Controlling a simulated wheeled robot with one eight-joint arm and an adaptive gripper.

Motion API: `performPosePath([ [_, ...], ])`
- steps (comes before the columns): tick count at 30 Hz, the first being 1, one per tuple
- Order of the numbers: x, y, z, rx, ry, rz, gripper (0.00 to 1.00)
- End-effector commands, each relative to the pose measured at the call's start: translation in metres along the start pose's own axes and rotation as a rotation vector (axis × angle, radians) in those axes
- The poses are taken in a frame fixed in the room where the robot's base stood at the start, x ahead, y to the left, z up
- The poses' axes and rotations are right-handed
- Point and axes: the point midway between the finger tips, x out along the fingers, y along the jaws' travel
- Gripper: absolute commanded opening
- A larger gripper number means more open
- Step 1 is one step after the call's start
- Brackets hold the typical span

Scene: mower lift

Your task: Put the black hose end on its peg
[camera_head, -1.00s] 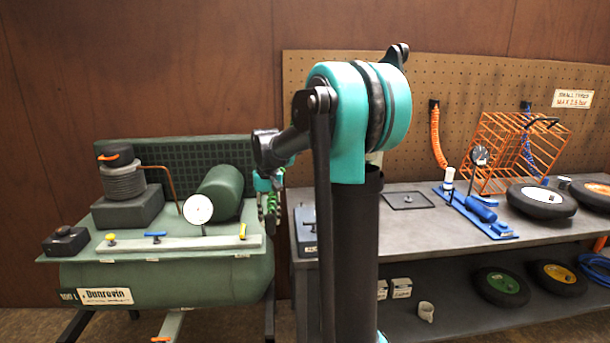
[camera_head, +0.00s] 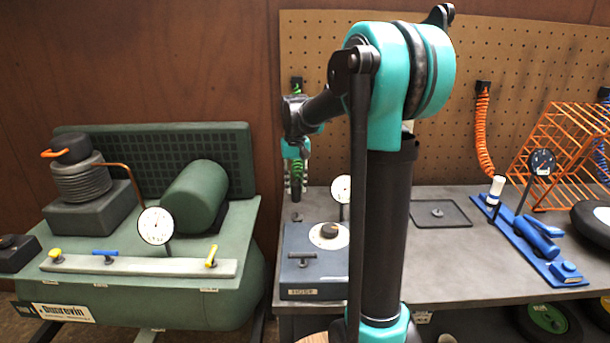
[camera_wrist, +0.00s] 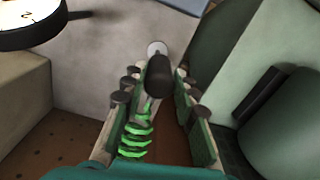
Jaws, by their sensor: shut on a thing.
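My gripper (camera_wrist: 158,90) is shut on the black hose end (camera_wrist: 160,82), a dark cylinder with a pale metal tip pointing away from the wrist. Green hose coils (camera_wrist: 136,138) run back between the fingers. In the head view my gripper (camera_head: 296,183) points down near the back left of the bench, and the hose end (camera_head: 297,214) hangs below it. The green hose (camera_head: 297,86) hangs from a black peg on the pegboard. I cannot tell whether this is the hose end's own peg.
A grey-blue box labelled HOSE (camera_head: 312,270), with a knob and a handle, sits on the bench's left end beside a white gauge (camera_head: 341,189). The green compressor (camera_head: 180,290) stands left.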

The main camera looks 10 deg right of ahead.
Motion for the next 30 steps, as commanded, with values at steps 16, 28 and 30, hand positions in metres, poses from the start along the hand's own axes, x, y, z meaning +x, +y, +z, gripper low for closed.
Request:
performPosePath([
  [16,0.039,0.000,-0.001,0.000,0.000,0.000,0.00],
  [28,0.058,0.000,0.000,0.000,0.000,0.000,0.00],
  [30,0.058,0.000,0.000,0.000,0.000,0.000,0.00],
])
